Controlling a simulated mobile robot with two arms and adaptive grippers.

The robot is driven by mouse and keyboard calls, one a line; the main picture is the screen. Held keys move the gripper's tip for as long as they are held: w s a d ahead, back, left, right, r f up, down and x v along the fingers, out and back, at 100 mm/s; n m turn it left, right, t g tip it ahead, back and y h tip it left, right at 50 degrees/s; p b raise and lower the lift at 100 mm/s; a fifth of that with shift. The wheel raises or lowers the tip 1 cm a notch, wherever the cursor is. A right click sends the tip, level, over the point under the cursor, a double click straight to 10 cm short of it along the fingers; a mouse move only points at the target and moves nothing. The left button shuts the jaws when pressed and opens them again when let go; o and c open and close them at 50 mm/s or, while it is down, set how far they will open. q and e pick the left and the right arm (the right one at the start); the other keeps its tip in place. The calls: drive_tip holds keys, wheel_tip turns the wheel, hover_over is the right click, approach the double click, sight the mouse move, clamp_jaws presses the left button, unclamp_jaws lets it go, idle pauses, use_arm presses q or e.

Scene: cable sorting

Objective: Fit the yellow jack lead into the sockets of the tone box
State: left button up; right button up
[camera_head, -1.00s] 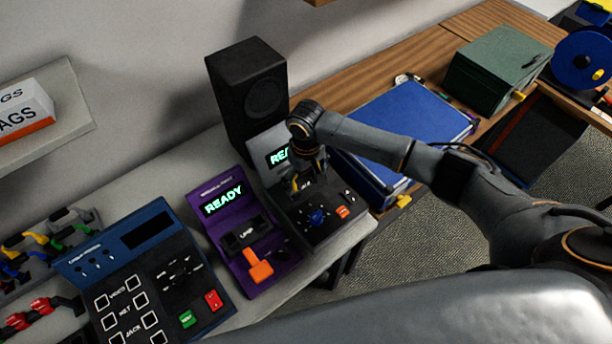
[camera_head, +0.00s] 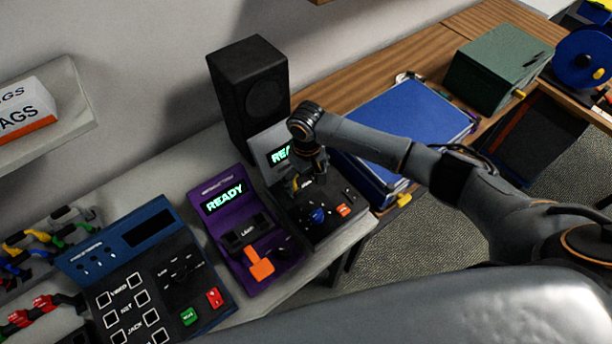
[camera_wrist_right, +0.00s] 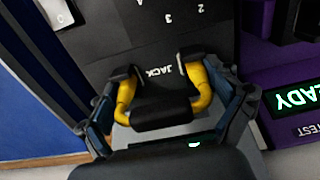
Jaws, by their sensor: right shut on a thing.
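The tone box (camera_head: 335,208) is a black panel with a blue knob, an orange button and a raised grey screen lit in green, partly covered by my arm. In the right wrist view its black face (camera_wrist_right: 190,45) carries the word JACK and small numbers. My right gripper (camera_head: 303,184) is over this face, shut on the yellow jack lead (camera_head: 295,183). In the wrist view the lead's yellow bends (camera_wrist_right: 204,86) show between the fingers, on both sides of a black middle piece. The lead's ends are at the panel; I cannot tell whether they are inside the sockets. My left gripper is out of view.
A purple tester (camera_head: 226,222) reading READY with an orange lever stands close on the left. A blue control box (camera_head: 140,225) and a rack of coloured leads (camera_head: 35,243) are farther left. A black speaker (camera_head: 240,85) stands behind. A blue case (camera_head: 420,120) lies right.

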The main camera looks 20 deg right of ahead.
sight(308, 172)
drive_tip(key=o, duration=1.5)
drive_tip(key=shift+s+d+f, duration=0.1)
drive_tip(key=shift+s+f, duration=0.15)
drive_tip(key=shift+f, duration=0.05)
drive_tip(key=shift+c, duration=0.2)
drive_tip(key=shift+w, duration=0.15)
drive_tip(key=shift+r, duration=0.15)
drive_tip(key=shift+w+r+p, duration=0.1)
drive_tip(key=shift+r+p, duration=0.65)
drive_tip(key=shift+p, duration=0.05)
drive_tip(key=shift+r+p, duration=0.9)
drive_tip(key=shift+r, duration=2.45)
